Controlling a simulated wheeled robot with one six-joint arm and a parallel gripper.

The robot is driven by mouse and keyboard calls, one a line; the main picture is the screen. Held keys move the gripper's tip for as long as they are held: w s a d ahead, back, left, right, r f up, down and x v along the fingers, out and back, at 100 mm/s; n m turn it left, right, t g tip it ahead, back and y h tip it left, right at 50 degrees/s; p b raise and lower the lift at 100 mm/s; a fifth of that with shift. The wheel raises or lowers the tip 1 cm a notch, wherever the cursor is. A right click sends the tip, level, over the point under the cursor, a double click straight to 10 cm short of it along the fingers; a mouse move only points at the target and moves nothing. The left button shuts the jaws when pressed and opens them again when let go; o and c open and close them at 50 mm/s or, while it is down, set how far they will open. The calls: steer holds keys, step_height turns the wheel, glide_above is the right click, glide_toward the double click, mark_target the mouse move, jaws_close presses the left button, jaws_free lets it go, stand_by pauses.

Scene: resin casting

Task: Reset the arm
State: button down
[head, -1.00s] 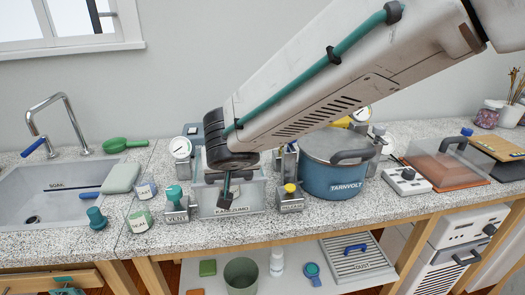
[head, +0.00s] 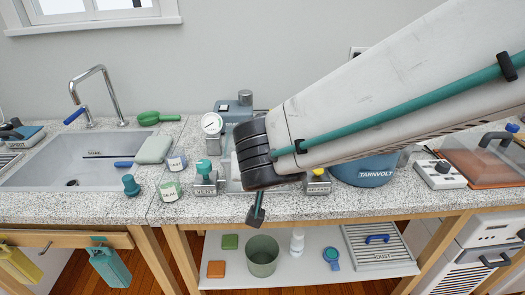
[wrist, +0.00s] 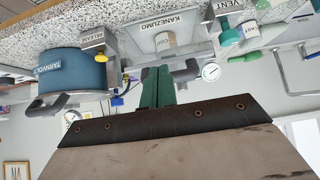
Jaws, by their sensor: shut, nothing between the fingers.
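My gripper (head: 257,209) hangs in front of the counter's front edge in the head view, with my arm reaching in from the upper right. Its green fingers (wrist: 158,88) are together in the wrist view, with nothing between them. My arm hides most of the clear KANEZUMO chamber in the head view; the chamber (wrist: 158,35) shows upside down in the wrist view. The blue TARNVOLT pot (head: 365,171) is partly covered by my arm.
The VENT valve (head: 204,180) and RELEASE valve (head: 317,183) stand near the counter's front. A sink (head: 75,160) is at left, and a hot-plate-like box (head: 440,174) is at right.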

steer(key=s+d+r+g, duration=0.2)
steer(key=s+d, duration=0.6)
steer(key=d, duration=0.5)
steer(key=s+d+r+g, duration=0.2)
steer(key=s+d+g, duration=0.3)
steer(key=s+d, duration=0.4)
steer(key=shift+s+d+r+m, duration=0.15)
steer(key=shift+d+r+m, duration=0.15)
steer(key=shift+d, duration=2.05)
